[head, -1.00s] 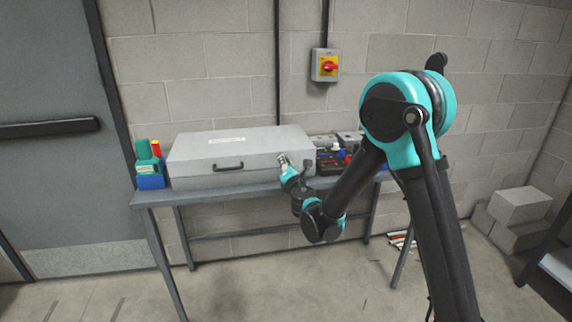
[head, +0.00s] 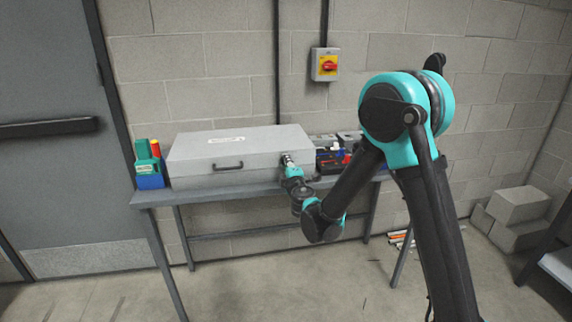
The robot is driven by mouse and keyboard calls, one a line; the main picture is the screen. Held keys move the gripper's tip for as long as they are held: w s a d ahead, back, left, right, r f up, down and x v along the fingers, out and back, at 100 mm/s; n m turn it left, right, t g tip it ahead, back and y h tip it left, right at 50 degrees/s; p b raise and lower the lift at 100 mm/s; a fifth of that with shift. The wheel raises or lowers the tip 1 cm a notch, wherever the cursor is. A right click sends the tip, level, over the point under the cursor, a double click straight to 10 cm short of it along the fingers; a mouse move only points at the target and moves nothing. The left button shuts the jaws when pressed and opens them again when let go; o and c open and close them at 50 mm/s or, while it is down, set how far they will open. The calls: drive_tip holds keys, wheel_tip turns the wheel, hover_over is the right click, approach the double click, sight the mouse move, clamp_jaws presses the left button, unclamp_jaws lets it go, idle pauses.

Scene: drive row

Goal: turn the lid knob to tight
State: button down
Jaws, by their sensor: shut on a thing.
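A grey metal case (head: 245,146) with a closed lid and a dark handle (head: 228,166) sits on the table. My gripper (head: 287,160) is at the right part of the case's front face, near the lid's lower edge. It is shut on the lid knob there. The gripper and wrist cover the knob, so its shape and turned position cannot be seen.
The narrow grey table (head: 160,197) stands against a block wall. Green, red and blue items (head: 149,165) stand left of the case, and dark boxes (head: 328,160) with small coloured parts lie to its right. A red and yellow switch (head: 327,65) is on the wall.

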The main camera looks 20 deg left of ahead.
drive_tip(key=shift+m, duration=0.5)
drive_tip(key=c, duration=1.3)
unclamp_jaws()
drive_tip(key=shift+o, duration=0.2)
drive_tip(key=v, duration=1.2)
